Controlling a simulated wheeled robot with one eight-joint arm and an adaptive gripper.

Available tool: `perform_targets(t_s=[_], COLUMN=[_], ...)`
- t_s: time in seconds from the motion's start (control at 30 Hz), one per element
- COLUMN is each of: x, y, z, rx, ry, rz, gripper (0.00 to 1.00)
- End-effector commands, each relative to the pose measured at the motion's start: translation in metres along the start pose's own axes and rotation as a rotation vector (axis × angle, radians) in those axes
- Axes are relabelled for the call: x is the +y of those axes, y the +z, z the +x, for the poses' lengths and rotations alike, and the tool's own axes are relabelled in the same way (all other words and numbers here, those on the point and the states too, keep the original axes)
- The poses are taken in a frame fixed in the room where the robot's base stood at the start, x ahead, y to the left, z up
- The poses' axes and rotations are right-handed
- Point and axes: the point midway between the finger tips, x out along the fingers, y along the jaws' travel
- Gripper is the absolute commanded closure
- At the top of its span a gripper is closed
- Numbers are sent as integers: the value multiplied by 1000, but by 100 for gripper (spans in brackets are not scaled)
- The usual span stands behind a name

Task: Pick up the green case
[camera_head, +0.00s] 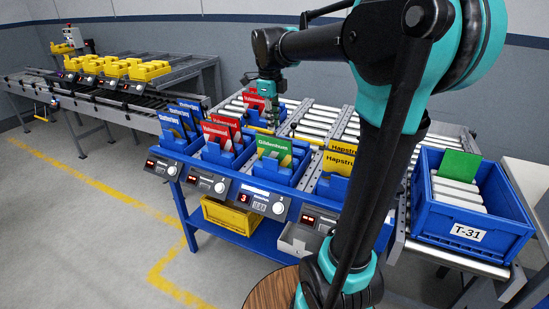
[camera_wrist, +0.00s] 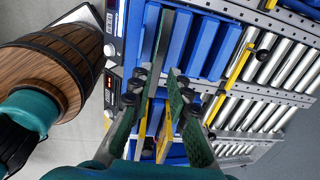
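A green case (camera_head: 274,147) with white lettering stands upright in a blue slotted holder in the middle of the front row. In the wrist view a thin dark green edge (camera_wrist: 161,35), which looks like this case seen edge-on, lies just past the fingertips. My gripper (camera_head: 271,122) points down, close above and behind the green case in the head view. In the wrist view my gripper (camera_wrist: 166,74) has its fingers apart, with a gap showing between them. I cannot tell whether a finger touches the case. Another green item (camera_head: 460,164) stands in a blue crate at the right.
Red cases (camera_head: 217,131), blue cases (camera_head: 171,123) and yellow cases (camera_head: 339,160) stand in neighbouring holders. The blue crate (camera_head: 466,235) marked T-31 sits on rollers at the right. A wooden barrel (camera_wrist: 57,62) shows beside the rack. Yellow bins (camera_head: 118,68) stand on the far conveyor.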

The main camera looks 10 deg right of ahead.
Motion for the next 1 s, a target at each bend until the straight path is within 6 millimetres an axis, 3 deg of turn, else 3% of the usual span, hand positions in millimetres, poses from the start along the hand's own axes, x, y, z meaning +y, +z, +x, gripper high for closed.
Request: perform_targets(t_s=[0.3,0.57,0.83,1.0], x=[0,0,1,2], y=[0,0,4,3], z=[59,77,113,125], rx=[0,0,0,0], ry=[0,0,0,0], rz=[1,0,0,0], gripper=[83,83,83,83])
